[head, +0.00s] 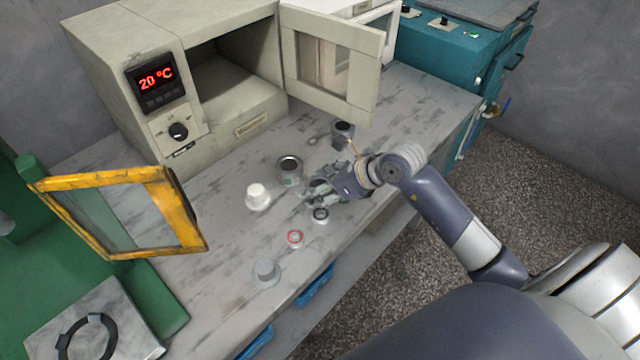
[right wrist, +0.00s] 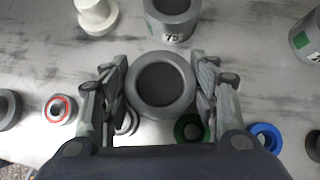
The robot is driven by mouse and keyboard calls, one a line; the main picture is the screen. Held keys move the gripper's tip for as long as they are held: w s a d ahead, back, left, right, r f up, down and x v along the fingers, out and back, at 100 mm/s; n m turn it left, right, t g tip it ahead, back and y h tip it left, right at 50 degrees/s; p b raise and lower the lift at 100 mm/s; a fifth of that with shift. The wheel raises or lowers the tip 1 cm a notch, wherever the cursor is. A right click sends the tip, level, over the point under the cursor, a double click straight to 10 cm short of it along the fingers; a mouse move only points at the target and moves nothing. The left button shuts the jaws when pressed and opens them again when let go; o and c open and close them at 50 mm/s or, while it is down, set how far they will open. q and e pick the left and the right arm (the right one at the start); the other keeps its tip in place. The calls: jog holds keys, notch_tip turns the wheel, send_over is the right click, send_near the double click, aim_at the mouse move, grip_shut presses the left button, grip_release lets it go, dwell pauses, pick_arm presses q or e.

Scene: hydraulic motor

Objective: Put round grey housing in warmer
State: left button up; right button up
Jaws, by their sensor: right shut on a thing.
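The warmer (head: 215,120) is a beige oven at the back left of the bench. Its door (head: 365,85) stands open to the right, its chamber looks empty, and its display reads 20 °C. My right gripper (head: 314,192) is low over the bench in front of the warmer. In the right wrist view its fingers are shut on the round grey housing (right wrist: 160,108), a thick ring with a dark round opening. I cannot tell whether the housing still touches the bench. In the head view the fingers partly hide it. My left gripper is not in view.
A grey cylinder with a green patch (head: 289,171), another grey cylinder (head: 343,134), a white stepped part (head: 257,198), a red-rimmed ring (head: 295,237) and a grey cap (head: 265,271) stand around the gripper. A yellow-framed guard (head: 175,210) is at the left.

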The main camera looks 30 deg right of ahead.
jog(key=shift+f, duration=0.1)
jog(key=o, duration=1.5)
jog(key=shift+c, duration=0.2)
